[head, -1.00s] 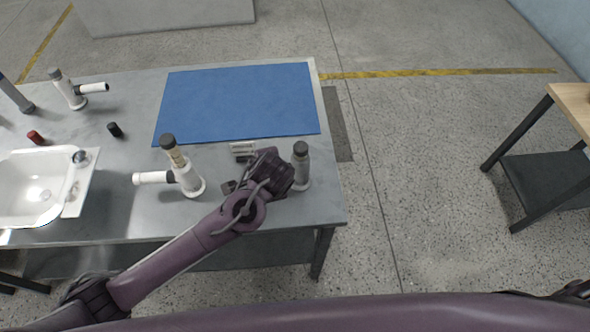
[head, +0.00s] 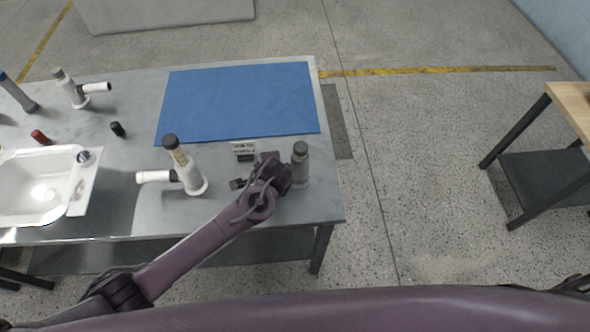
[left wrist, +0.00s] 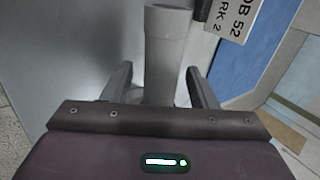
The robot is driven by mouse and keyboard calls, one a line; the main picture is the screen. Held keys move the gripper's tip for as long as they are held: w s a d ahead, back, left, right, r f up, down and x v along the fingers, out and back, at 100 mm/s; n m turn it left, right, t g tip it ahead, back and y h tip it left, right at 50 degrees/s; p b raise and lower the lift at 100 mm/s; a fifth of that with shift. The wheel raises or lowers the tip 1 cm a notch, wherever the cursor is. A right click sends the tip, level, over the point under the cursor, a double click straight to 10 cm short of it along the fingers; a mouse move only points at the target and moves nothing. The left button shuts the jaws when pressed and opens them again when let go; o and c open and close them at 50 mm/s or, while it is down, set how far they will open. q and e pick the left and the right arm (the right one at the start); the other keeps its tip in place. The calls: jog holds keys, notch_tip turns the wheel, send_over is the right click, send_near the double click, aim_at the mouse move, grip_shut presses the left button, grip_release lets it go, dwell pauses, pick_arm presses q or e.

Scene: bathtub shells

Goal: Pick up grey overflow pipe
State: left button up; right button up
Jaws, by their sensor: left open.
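The grey overflow pipe (head: 301,168) stands upright near the right end of the grey workbench, with a darker grey top. My left gripper (head: 284,174) is low beside it on its left, partly overlapping its lower part in the head view. In the left wrist view the grey pipe (left wrist: 165,50) runs up the middle between the two spread fingers of my left gripper (left wrist: 160,88). The fingers are open, with a visible gap on each side of the pipe. The pipe's lower end is hidden behind the gripper body. My right gripper is not in view.
A small printed sign (head: 244,151) stands just behind the gripper. A white pipe fitting (head: 190,178) with a side branch stands to the left. A blue mat (head: 238,102) covers the back. A white basin (head: 38,188) is far left. The bench's right edge is close to the pipe.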

pick_arm(q)
jog(key=c, duration=1.1)
jog(key=shift+r, duration=0.15)
notch_tip(320, 180, up, 10)
jog(key=shift+f+b, duration=0.1)
jog(key=shift+b, duration=0.85)
jog(key=shift+f+b, duration=1.7)
jog(key=shift+f, duration=3)
jog(key=shift+f, duration=0.25)
